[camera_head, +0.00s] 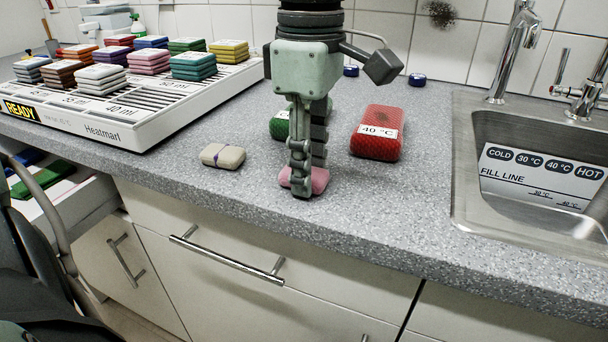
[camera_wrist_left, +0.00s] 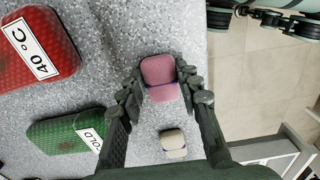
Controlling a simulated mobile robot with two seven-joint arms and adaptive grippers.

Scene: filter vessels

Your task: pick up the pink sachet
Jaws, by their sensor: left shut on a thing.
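The pink sachet (camera_head: 318,180) is on the grey worktop near its front edge, partly hidden behind my left gripper's fingers. My left gripper (camera_head: 303,186) points straight down over it and is shut on it. In the left wrist view the pink sachet (camera_wrist_left: 160,78) sits between the two fingertips (camera_wrist_left: 162,88), one on each side. I cannot tell any gap between sachet and worktop.
A beige sachet (camera_head: 222,155) lies left of the gripper. A green pack (camera_head: 281,122) stands behind it and a red "40 °C" pack (camera_head: 378,146) right of it. A white Heatmart rack (camera_head: 140,128) with coloured packs is left; a sink (camera_head: 467,190) is right.

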